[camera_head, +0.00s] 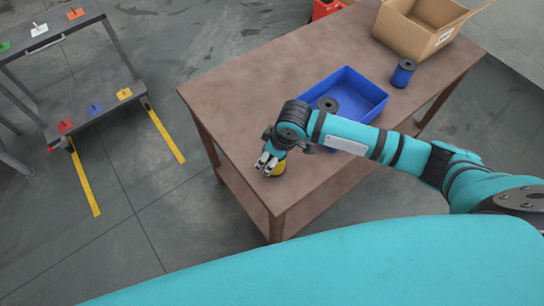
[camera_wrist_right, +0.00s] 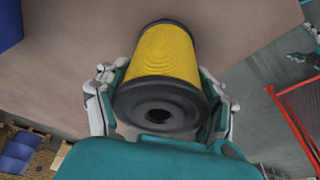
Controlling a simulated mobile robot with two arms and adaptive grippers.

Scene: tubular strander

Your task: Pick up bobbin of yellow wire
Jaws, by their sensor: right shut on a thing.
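The bobbin of yellow wire (camera_wrist_right: 161,60) has yellow windings between black end flanges. In the right wrist view it lies between both fingers of my right gripper (camera_wrist_right: 160,105), which is shut on it. In the head view the right gripper (camera_head: 267,163) is at the near left part of the table, with a bit of the yellow bobbin (camera_head: 278,169) showing beside the fingers. The gripper hides most of the bobbin there. I cannot tell whether the bobbin touches the tabletop.
The brown table (camera_head: 235,95) carries a blue bin (camera_head: 368,88) with a bobbin inside, a blue bobbin (camera_head: 403,73) and an open cardboard box (camera_head: 412,35). A red container (camera_head: 325,8) is at the far edge. A rack (camera_head: 85,90) with coloured pieces stands at left.

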